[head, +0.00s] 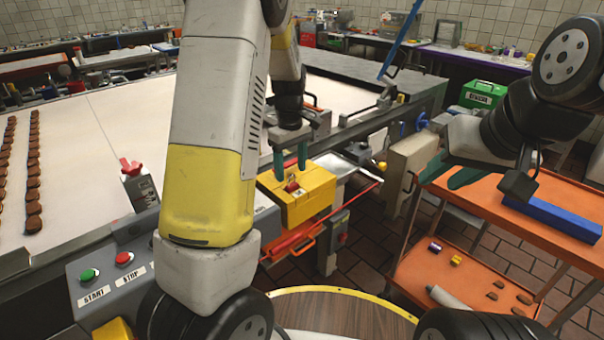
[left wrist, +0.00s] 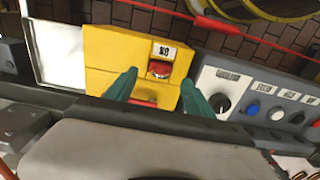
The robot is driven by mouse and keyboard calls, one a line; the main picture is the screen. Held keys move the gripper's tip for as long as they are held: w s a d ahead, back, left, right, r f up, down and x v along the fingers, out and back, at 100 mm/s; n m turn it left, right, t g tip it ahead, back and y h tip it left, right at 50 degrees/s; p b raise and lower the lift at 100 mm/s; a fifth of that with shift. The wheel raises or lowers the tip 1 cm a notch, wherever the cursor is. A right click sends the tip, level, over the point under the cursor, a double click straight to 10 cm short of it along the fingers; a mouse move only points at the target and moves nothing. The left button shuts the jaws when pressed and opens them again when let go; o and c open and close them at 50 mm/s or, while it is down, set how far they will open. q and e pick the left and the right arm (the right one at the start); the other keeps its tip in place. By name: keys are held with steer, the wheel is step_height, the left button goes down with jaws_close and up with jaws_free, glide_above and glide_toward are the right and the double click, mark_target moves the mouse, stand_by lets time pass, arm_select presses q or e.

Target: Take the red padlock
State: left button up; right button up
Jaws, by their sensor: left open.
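A small red item that looks like the red padlock (head: 292,186) sits on a yellow box (head: 310,203) beside the conveyor. In the left wrist view, the red padlock (left wrist: 160,69) shows below a small white label on the yellow box (left wrist: 104,50). My left gripper (head: 290,168) is open above the box. In the left wrist view, the green fingers of my left gripper (left wrist: 156,86) point at the box, one on each side of the red item, with nothing held. My right gripper (head: 452,173) is over the orange cart, its green fingers apart and empty.
A control panel with a green start button (head: 89,274) and a red stop button (head: 124,258) is at the lower left. In the left wrist view, a grey panel with knobs (left wrist: 262,105) adjoins the box. An orange cart (head: 480,211) carries a blue bar (head: 551,217).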

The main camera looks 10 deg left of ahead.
mark_target(292, 175)
arm_select(q)
step_height(292, 175, down, 4)
steer(key=shift+r, duration=0.15)
steer(key=shift+d, duration=0.1)
jaws_close()
steer(key=shift+r, duration=0.15)
